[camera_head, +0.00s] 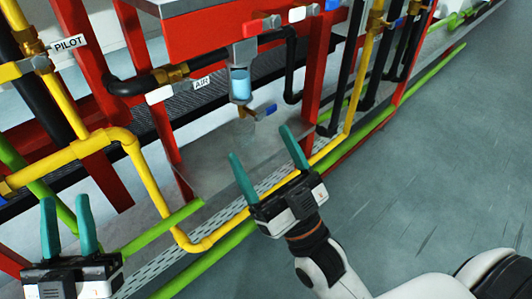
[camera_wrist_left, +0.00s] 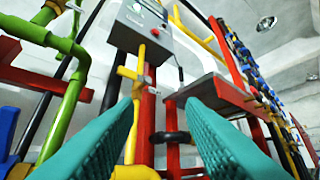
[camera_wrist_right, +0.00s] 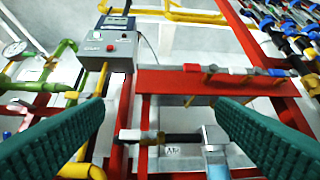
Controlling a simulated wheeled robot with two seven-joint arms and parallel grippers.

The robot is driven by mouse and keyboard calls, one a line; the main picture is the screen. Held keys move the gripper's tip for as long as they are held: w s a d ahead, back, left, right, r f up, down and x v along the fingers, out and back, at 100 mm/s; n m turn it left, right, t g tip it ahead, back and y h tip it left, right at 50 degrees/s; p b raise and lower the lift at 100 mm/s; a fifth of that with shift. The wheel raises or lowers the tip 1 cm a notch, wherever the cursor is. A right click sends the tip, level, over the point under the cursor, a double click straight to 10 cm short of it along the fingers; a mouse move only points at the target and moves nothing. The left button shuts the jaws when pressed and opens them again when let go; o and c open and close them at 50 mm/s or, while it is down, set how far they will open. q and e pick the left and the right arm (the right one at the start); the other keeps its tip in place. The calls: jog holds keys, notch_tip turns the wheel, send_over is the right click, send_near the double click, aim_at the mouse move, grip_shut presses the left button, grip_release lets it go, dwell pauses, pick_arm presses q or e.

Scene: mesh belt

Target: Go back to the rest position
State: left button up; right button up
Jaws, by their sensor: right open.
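My left gripper (camera_head: 70,228) is at the lower left of the head view, with its two teal fingers apart and nothing between them. Its fingers also frame the left wrist view (camera_wrist_left: 165,115), open and empty. My right gripper (camera_head: 267,155) is right of it, below the AIR line, with its teal fingers spread wide and empty. In the right wrist view its fingers (camera_wrist_right: 160,120) stand at both sides with only pipework and the red frame beyond. Neither gripper visibly touches anything.
A yellow pipe (camera_head: 148,180) and green pipes (camera_head: 160,230) run close to both grippers. A filter bowl with blue liquid (camera_head: 240,84) hangs from the red frame (camera_head: 205,35). A grey control box (camera_wrist_right: 108,48) is mounted above. Open grey floor (camera_head: 440,150) lies at right.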

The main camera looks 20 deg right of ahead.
pick_arm(q)
jog(key=shift+w, duration=0.1)
pick_arm(e)
jog(key=shift+w, duration=0.15)
